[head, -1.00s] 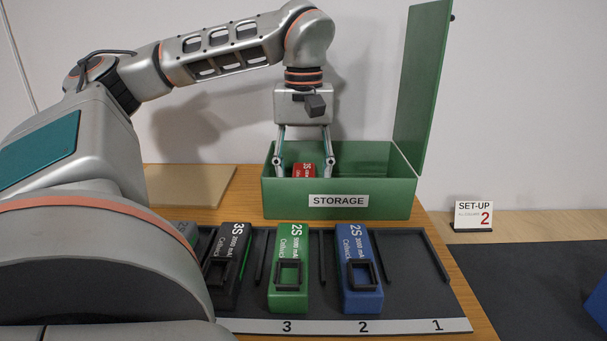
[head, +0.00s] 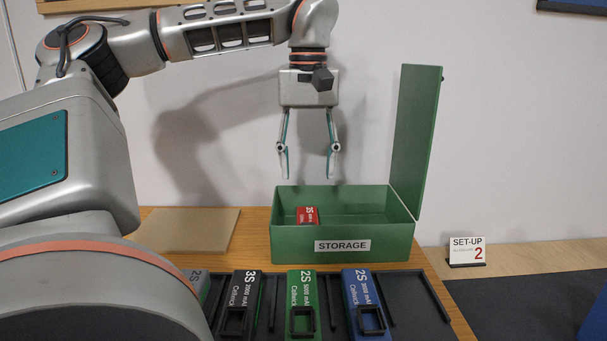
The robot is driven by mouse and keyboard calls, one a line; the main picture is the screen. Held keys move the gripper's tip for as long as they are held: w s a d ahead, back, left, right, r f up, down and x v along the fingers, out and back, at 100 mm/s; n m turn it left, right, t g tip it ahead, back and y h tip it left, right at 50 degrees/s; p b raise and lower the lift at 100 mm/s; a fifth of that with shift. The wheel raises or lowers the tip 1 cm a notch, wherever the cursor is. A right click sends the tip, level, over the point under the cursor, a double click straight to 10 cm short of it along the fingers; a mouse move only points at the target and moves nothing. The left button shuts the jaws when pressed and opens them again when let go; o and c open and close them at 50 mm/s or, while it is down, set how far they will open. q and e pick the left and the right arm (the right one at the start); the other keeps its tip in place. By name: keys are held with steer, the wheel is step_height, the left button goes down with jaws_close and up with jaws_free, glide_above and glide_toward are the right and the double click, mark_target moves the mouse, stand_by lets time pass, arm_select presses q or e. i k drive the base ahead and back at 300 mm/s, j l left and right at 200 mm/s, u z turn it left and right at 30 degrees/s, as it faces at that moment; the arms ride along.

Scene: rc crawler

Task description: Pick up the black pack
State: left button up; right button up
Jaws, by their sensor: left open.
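The black pack (head: 242,292), marked 3S, lies in a slot of the dark rack at the lower left, with a black square loop on its near end. My left gripper (head: 308,177) is open and empty, above the green storage box (head: 292,245), with its fingers pointing down. It is behind and to the right of the black pack, well apart from it. My right gripper is not in view.
A green pack (head: 301,290) and a blue pack (head: 362,290) lie right of the black one; a grey pack (head: 198,287) is partly hidden by my arm. A red pack (head: 308,215) is inside the box. The box lid (head: 417,140) stands open. A set-up sign (head: 467,251) stands right.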

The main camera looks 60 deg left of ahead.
mark_target(238, 321)
steer(key=k+l, duration=0.25)
steer(key=l, duration=0.15)
steer(key=k+l, duration=0.25)
steer(key=l, duration=0.15)
steer(key=k+l, duration=0.55)
steer(key=l, duration=0.3)
